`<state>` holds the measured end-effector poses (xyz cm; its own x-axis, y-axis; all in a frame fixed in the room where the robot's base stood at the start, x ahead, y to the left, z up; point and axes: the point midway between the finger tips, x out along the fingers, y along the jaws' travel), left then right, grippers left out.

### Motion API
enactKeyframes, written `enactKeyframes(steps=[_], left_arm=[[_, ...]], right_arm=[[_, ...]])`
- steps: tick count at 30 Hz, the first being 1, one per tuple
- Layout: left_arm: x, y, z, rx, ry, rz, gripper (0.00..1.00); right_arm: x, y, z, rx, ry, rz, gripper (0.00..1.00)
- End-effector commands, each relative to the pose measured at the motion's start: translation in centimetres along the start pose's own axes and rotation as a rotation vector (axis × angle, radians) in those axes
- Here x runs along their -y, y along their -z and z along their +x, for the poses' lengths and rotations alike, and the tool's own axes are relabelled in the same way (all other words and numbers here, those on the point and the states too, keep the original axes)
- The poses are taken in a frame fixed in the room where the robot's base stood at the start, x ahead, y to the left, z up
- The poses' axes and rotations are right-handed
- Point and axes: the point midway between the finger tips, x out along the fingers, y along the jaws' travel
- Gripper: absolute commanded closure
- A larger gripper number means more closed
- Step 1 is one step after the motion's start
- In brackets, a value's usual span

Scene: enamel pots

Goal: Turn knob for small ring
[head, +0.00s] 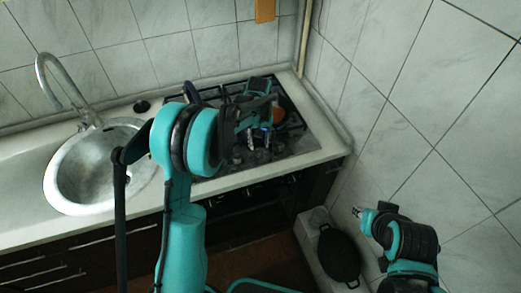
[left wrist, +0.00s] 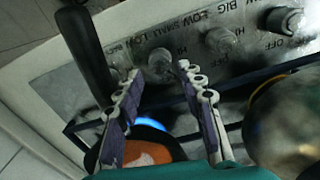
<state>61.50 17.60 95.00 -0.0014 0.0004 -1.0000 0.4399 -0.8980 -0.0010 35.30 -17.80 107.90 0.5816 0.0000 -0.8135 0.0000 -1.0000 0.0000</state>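The steel cooktop panel (left wrist: 60,75) carries a row of knobs in the left wrist view. One pale knob (left wrist: 160,62) sits between and just beyond the fingertips of my left gripper (left wrist: 159,71), near lettering that appears to read SMALL. The fingers are apart, one on each side of this knob; contact is not clear. A second knob (left wrist: 220,39) and a dark knob (left wrist: 285,19) stand to the right. In the head view my left gripper (head: 250,138) is over the cooktop's front. My right gripper (head: 358,212) is small and off to the right, away from the cooktop.
A blue glow (left wrist: 150,123) shows beside an orange-and-white pot (left wrist: 140,152). A rounded pot (left wrist: 288,120) is close to the right finger. A dark handle (left wrist: 85,50) rises at left. The sink (head: 100,168) is left of the cooktop; a dark pan (head: 340,253) lies below right.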

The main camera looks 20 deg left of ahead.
Motion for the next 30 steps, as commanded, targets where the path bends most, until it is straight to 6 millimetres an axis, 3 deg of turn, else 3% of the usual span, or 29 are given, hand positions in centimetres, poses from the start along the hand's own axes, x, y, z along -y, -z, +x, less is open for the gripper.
enactKeyframes(steps=[3, 7, 18, 22, 23, 30], left_arm=[[0.0, 0.0, 2.2, 0.0, 0.0, 0.001, 0.61], [0.0, 0.0, 3.6, -0.001, -0.001, 0.001, 0.61], [0.0, 0.0, 4.2, -0.001, -0.001, 0.001, 0.61], [0.0, 0.0, 4.2, -0.001, -0.001, 0.001, 0.96], [0.0, 0.0, 4.2, -0.001, -0.001, 0.001, 1.0], [0.0, 0.0, 4.2, -0.001, -0.001, 0.012, 1.0]], right_arm=[[0.0, -0.4, 0.6, 0.0, 0.0, 0.0, 0.69], [0.0, -0.6, 0.9, 0.0, 0.0, 0.0, 0.69], [0.0, -0.6, 0.9, 0.0, 0.0, 0.0, 0.69], [0.0, -0.6, 0.9, 0.0, 0.0, 0.0, 0.69], [0.0, -0.6, 0.9, 0.0, 0.0, 0.0, 0.69], [0.0, -0.7, 0.9, 0.0, 0.0, 0.0, 0.69]])
